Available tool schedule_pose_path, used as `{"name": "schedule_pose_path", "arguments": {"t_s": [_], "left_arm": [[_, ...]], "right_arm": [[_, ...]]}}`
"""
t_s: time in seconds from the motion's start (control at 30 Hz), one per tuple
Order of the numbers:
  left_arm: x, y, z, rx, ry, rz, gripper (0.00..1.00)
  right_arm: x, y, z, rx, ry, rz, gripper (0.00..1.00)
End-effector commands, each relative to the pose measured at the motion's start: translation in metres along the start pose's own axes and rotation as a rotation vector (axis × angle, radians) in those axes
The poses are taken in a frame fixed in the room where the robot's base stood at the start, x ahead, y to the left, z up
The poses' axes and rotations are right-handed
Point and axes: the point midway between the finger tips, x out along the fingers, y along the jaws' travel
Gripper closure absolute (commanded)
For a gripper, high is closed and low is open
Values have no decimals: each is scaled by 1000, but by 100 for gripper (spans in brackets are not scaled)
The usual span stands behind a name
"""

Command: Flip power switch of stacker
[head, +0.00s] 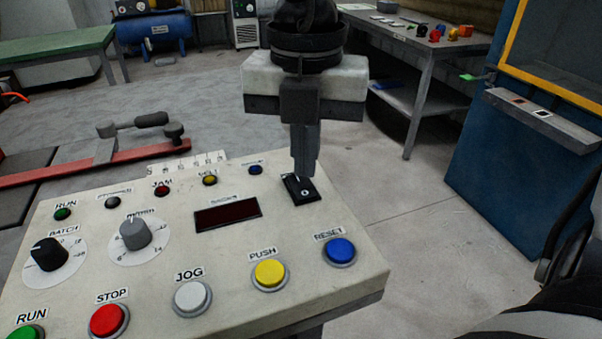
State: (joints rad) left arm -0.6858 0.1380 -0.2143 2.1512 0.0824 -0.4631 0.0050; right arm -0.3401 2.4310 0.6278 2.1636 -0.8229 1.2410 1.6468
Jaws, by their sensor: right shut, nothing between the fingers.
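The stacker's control panel (190,252) fills the lower left of the head view. Its black power switch (301,191) sits near the panel's back right corner, right of the dark red display (227,215). My right gripper (305,172) is shut and empty, pointing down. Its fingertips are directly at the switch's back edge and hide part of it; I cannot tell whether they touch it. The switch's position is too small to read. My left gripper is not in view.
The panel also carries a blue reset button (340,250), a yellow push button (270,272), a white jog button (192,297), a red stop button (108,319) and two knobs. A blue cabinet (500,150) stands at right. Grey floor lies between.

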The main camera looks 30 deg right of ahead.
Motion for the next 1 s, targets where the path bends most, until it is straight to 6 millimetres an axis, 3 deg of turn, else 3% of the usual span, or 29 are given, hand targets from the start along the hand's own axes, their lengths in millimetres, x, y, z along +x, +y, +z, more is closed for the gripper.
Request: {"name": "schedule_pose_path", "arguments": {"t_s": [0.5, 1.0], "left_arm": [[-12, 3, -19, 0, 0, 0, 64], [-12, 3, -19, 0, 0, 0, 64]], "right_arm": [[-40, 0, 0, 1, 0, -1, 100], [-41, 0, 0, 0, 0, 0, 100]]}}
